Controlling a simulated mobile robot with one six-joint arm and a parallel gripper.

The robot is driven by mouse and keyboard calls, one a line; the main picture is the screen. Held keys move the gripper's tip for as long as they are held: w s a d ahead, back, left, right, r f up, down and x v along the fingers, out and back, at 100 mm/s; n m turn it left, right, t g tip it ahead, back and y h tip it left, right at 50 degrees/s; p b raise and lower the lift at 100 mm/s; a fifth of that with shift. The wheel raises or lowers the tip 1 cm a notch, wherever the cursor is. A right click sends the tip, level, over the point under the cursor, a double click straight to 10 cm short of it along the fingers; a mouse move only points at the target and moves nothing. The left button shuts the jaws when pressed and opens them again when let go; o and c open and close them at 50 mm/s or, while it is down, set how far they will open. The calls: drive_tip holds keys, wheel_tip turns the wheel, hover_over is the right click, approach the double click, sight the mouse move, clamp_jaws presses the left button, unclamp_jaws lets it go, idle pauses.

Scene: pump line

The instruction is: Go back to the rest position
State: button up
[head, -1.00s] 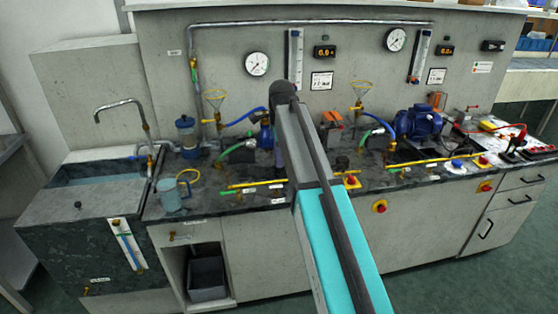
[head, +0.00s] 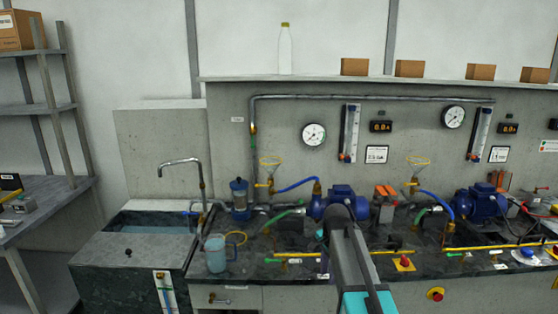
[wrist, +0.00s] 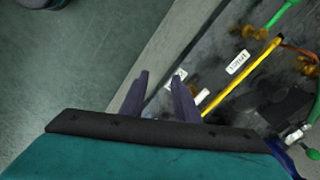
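My gripper shows in the wrist view (wrist: 160,85) with its two dark fingers apart and nothing between them. It is over the front edge of the bench (wrist: 172,50), with the green floor to the left in that view. In the head view my arm reaches forward over the bench front, below the left blue pump (head: 338,200); the gripper's fingers are hard to make out there.
A clear jug (head: 215,253) stands beside the sink (head: 140,235). Open floor lies before the bench.

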drive_tip(key=s+f+n+g, duration=0.3)
drive_tip(key=s+f+n, duration=0.3)
drive_tip(key=s+f, duration=1.4)
drive_tip(key=s+f+n+g, duration=0.4)
drive_tip(key=s+f+n, duration=0.2)
drive_tip(key=s+f, duration=1.5)
drive_tip(key=s, duration=0.5)
drive_tip(key=shift+n, duration=0.3)
